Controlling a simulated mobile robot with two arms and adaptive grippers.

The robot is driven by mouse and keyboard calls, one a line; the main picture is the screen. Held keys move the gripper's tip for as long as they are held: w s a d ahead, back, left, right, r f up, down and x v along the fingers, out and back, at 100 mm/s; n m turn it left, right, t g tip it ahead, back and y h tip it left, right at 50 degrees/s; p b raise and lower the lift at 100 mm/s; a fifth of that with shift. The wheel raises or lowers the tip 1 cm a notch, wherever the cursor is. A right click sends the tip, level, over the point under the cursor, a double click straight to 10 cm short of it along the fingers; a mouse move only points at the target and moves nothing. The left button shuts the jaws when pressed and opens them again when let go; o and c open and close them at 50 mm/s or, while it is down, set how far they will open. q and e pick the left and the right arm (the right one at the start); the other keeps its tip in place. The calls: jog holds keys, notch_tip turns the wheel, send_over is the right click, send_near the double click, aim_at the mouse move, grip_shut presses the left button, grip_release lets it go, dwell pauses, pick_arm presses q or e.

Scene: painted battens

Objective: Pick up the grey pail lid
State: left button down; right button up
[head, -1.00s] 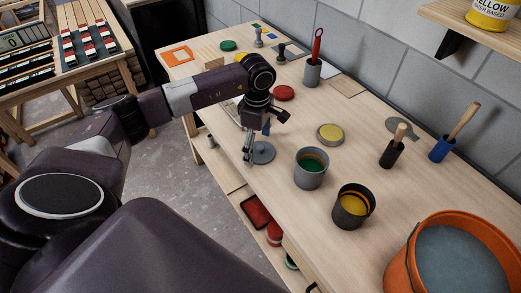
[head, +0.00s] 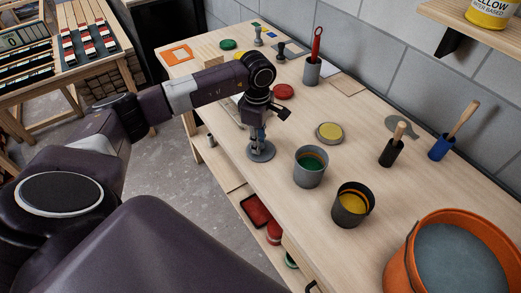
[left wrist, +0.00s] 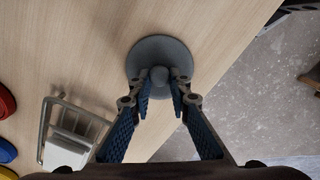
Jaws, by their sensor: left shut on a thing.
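The grey pail lid (head: 261,152) is a round disc with a knob, lying on the workbench near its front edge. In the left wrist view the lid (left wrist: 150,47) sits beyond the fingertips, its knob between them. My left gripper (head: 258,140) points down over the lid and is shut on its knob; it also shows in the left wrist view (left wrist: 160,88). The lid looks to be still resting on the bench. My right gripper is not in view.
A grey pail with green paint (head: 311,168) stands just right of the lid. A dark pail with yellow paint (head: 351,207) and an orange bucket (head: 402,272) stand nearer. A wire-framed holder (left wrist: 72,130) lies left in the left wrist view.

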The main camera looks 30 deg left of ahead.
pick_arm(q)
jog(key=shift+s+f, duration=0.35)
jog(key=shift+s, duration=0.05)
